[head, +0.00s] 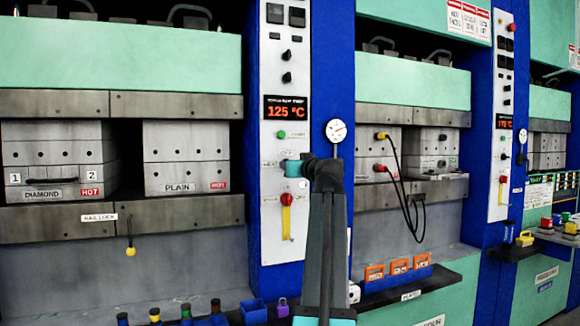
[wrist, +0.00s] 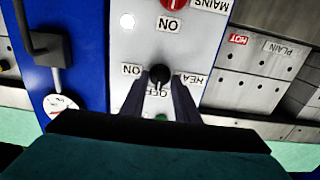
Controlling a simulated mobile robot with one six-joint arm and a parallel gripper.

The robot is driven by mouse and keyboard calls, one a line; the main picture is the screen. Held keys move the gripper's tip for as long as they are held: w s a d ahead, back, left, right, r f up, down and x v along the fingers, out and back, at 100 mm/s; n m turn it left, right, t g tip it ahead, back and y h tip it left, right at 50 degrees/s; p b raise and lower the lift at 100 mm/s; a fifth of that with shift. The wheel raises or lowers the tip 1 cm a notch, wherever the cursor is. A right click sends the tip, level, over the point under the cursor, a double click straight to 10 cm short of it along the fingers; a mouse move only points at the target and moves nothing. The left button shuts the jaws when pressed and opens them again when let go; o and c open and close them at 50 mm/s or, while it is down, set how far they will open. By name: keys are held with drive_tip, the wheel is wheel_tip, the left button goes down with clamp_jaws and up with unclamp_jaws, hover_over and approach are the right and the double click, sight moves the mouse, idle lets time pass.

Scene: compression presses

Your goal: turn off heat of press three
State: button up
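The heat knob (wrist: 160,74) is a small black knob on a white panel (wrist: 215,50), with "ON", "OFF" and a partly hidden "HEA" label around it. Its light mark appears to point toward "OFF". My gripper (wrist: 160,78) has one dark finger on each side of the knob, tips close to it. I cannot tell whether they touch it. In the head view my gripper (head: 292,167) is against the white panel (head: 285,95) under a red "125 °C" display (head: 286,107), and it hides the knob. No press number is readable.
A red mains knob (wrist: 173,4) is beside the heat knob; the head view shows a red-and-yellow switch (head: 287,199) below my gripper. A gauge (head: 335,131) is to the right. Hot "DIAMOND" (head: 60,160) and "PLAIN" (head: 185,160) moulds stand left. A second panel (head: 500,110) is farther right.

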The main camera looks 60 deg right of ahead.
drive_tip(key=v, duration=1.3)
drive_tip(key=shift+s+a+p, duration=0.2)
drive_tip(key=shift+a+p, duration=0.05)
drive_tip(key=shift+p, duration=0.1)
